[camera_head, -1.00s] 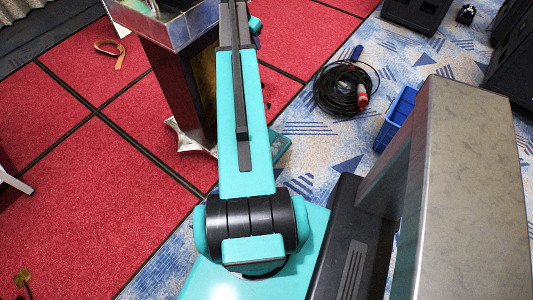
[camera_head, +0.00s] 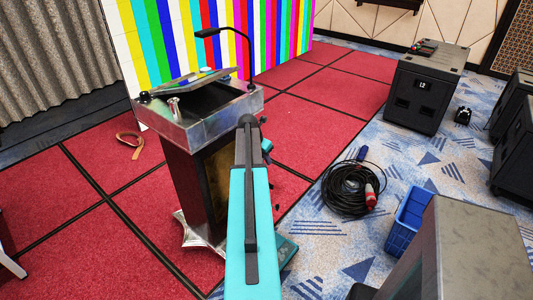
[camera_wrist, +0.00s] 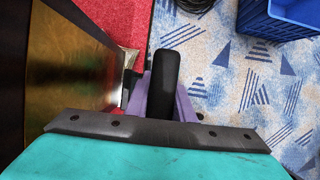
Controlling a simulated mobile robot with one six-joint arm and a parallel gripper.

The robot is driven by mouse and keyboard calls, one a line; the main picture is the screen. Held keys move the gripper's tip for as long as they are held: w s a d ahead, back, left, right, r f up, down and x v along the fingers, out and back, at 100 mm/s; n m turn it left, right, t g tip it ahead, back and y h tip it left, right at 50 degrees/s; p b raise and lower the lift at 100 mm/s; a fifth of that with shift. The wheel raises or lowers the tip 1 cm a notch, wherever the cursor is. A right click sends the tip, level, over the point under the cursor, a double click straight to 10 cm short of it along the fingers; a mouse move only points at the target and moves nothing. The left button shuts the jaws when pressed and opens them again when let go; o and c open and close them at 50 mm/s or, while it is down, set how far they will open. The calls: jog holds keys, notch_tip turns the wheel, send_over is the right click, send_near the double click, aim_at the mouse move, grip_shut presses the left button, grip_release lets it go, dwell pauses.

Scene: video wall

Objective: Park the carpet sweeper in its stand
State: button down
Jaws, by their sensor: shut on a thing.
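In the wrist view my gripper (camera_wrist: 163,105), with purple jaws, is shut on a black rounded bar (camera_wrist: 166,72). The bar looks like the carpet sweeper's handle; the rest of the sweeper cannot be made out. The jaws sit on either side of the bar, over the patterned carpet and just right of the lectern. I cannot identify the sweeper's stand in either view.
A dark lectern (camera_head: 193,185) with a metal top stands close left of my arm. A coiled cable (camera_head: 347,190) and a blue crate (camera_head: 406,224) lie to the right. Black cabinets (camera_head: 424,92) stand farther back. Red carpet (camera_head: 325,95) is open before the striped video wall (camera_head: 215,38).

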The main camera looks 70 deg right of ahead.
dwell(0.4)
jog(key=shift+f+p, duration=0.45)
jog(key=shift+f, duration=1.5)
jog(key=c, duration=1.5)
grip_release()
jog(key=shift+b+v, duration=1.15)
jog(key=shift+v, duration=4.9)
jog(key=shift+a, duration=0.1)
